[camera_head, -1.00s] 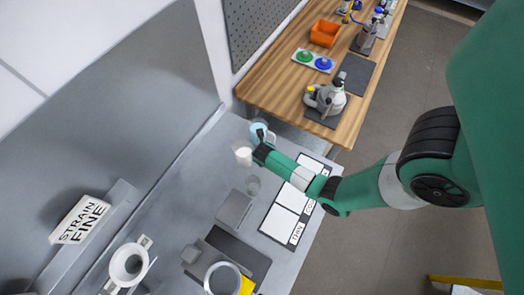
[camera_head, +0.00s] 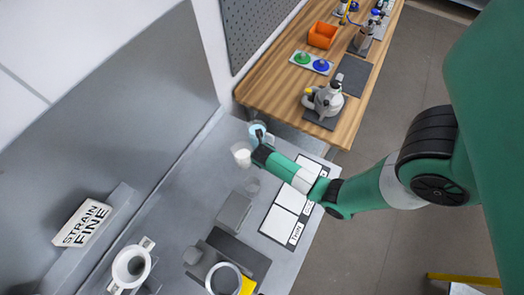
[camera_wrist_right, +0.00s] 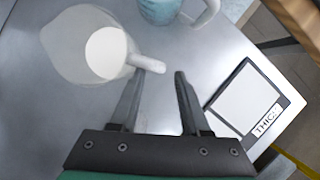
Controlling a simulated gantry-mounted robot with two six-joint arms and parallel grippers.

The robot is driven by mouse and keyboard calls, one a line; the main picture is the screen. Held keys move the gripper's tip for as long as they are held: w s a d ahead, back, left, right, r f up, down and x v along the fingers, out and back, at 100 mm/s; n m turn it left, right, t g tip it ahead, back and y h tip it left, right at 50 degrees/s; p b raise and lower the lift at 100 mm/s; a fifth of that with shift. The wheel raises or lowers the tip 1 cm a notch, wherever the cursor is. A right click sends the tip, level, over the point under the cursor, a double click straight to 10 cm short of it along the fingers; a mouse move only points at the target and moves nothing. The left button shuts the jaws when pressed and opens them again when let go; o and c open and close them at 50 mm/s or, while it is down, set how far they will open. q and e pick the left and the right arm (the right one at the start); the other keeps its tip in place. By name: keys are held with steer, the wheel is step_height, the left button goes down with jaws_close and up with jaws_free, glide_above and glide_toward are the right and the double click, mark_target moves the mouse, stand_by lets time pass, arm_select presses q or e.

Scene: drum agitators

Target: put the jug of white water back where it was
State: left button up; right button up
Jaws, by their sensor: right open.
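The jug of white water is a clear jug (camera_head: 241,154) with white liquid in it. It stands on the grey bench, just left of my right gripper (camera_head: 260,149). In the right wrist view the jug (camera_wrist_right: 80,42) is at the upper left, with its handle pointing right. My right gripper (camera_wrist_right: 160,78) is open, with nothing held. The handle's end lies at the gap between the fingertips, close to the left finger; I cannot tell if they touch. My left gripper is not in view.
A jug of blue liquid (camera_head: 257,130) stands just behind; it also shows in the right wrist view (camera_wrist_right: 160,8). White cards (camera_head: 279,223) lie right. A wooden table (camera_head: 270,92) is beyond.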

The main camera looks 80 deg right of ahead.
steer(key=w+p+v, duration=0.1)
steer(key=v, duration=0.7)
steer(key=shift+s+r+p, duration=0.25)
steer(key=shift+s+p, duration=0.1)
steer(key=shift+s, duration=0.15)
